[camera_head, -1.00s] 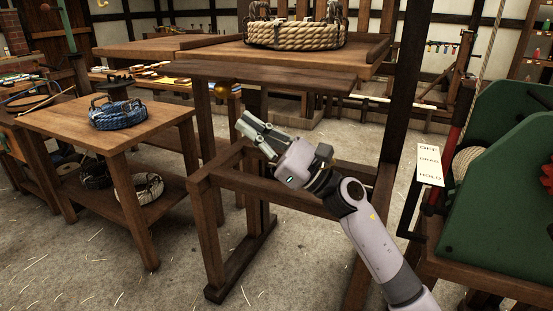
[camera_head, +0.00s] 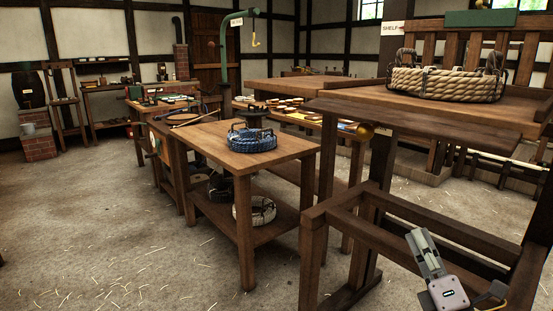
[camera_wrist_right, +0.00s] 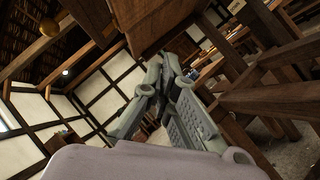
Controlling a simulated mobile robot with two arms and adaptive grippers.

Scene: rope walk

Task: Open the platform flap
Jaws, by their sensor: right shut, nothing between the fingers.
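The platform flap (camera_head: 430,124) is a dark wooden board along the front of the wooden platform (camera_head: 350,98). It looks roughly level in the head view. A round brass knob (camera_head: 365,130) shows below the flap's near left part; the wrist view shows a brass ball (camera_wrist_right: 50,24) at top left. My right gripper (camera_head: 419,236) is below the flap, pointing up, apart from flap and knob. Its fingers (camera_wrist_right: 170,72) are shut with nothing held. My left gripper is out of view.
A thick rope coil (camera_head: 445,84) lies on the platform. A wooden frame (camera_head: 340,212) with rails and posts stands below the flap, close to my right gripper. A table (camera_head: 215,140) at left carries a blue rope coil (camera_head: 252,140). The floor (camera_head: 100,220) at left is clear apart from straw.

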